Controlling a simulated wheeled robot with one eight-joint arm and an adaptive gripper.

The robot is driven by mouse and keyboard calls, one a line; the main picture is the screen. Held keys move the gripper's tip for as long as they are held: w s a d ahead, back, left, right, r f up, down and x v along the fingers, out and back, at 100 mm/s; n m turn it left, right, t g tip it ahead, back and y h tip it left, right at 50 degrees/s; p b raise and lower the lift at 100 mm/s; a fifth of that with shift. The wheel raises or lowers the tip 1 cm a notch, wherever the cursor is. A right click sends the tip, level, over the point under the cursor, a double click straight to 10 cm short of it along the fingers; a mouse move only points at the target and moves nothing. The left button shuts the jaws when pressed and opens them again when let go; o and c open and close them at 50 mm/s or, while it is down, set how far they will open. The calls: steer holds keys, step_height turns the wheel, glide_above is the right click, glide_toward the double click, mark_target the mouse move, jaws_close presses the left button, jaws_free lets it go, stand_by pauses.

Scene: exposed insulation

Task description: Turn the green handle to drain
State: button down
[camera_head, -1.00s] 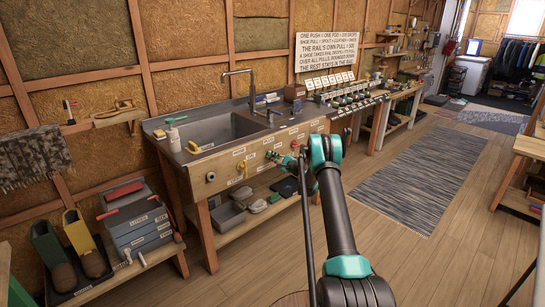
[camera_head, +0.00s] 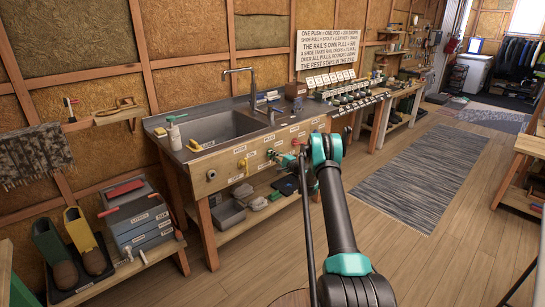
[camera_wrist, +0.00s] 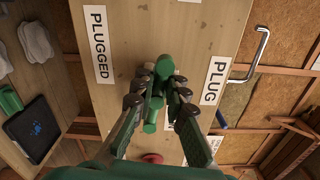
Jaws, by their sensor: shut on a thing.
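The green handle (camera_wrist: 153,104) shows in the wrist view against the wooden front panel (camera_wrist: 140,25). Its round green ends stick out between the dark finger pads. My gripper (camera_wrist: 158,88) is shut on it, with one finger on each side. A label reading PLUGGED (camera_wrist: 99,44) is left of the handle and one reading PLUG (camera_wrist: 214,80) is right of it. In the head view my gripper (camera_head: 276,157) is at the front panel under the sink (camera_head: 215,130). My own arm and wrist partly cover that area, and the handle's exact angle cannot be told there.
A red knob (camera_wrist: 152,158) sits close to the gripper in the wrist view. A yellow fitting (camera_head: 243,166) is left on the panel. The floor by the striped rug (camera_head: 410,180) is clear.

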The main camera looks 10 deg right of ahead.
steer(key=shift+w+d, duration=0.15)
steer(key=shift+d, duration=0.3)
steer(key=c, duration=1.5)
jaws_free()
steer(key=shift+d+f, duration=0.1)
steer(key=shift+c, duration=0.2)
steer(key=shift+a, duration=0.2)
steer(key=v, duration=1.2)
